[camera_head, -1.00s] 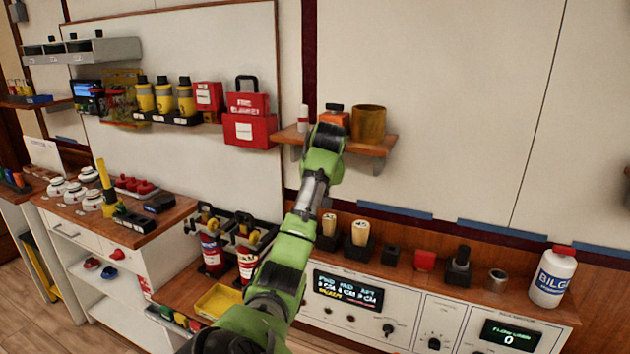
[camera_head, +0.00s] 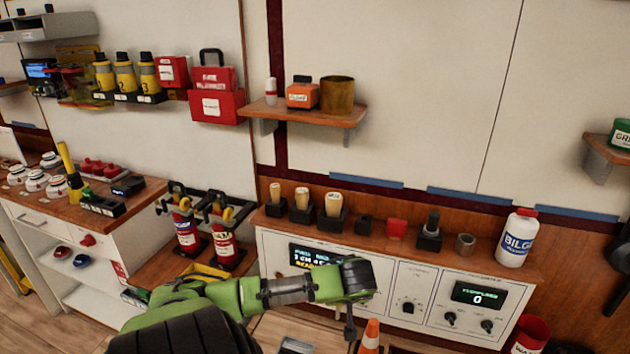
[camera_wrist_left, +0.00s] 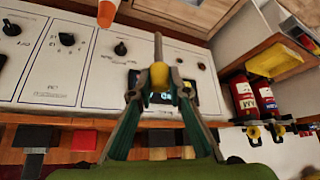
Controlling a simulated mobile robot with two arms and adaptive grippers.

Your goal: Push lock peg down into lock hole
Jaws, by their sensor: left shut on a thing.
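My left gripper (camera_wrist_left: 160,80) is shut on a yellow-headed piece with a thin grey rod, which I take to be the lock peg (camera_wrist_left: 158,48). The rod points away from the fingers, toward the top of the left wrist view. In the head view, my left gripper (camera_head: 350,318) shows small and dark at the end of the green arm, in front of the white instrument panel. The peg cannot be made out clearly there. I cannot identify the lock hole in either view. My right gripper is not in view.
The white panel (camera_head: 386,300) has knobs and displays. Above it, a ledge holds wooden-handled pieces, small blocks and a white bottle (camera_head: 517,238). An orange cone (camera_head: 370,337) stands near my gripper. Two fire extinguishers (camera_head: 186,230) stand to the left.

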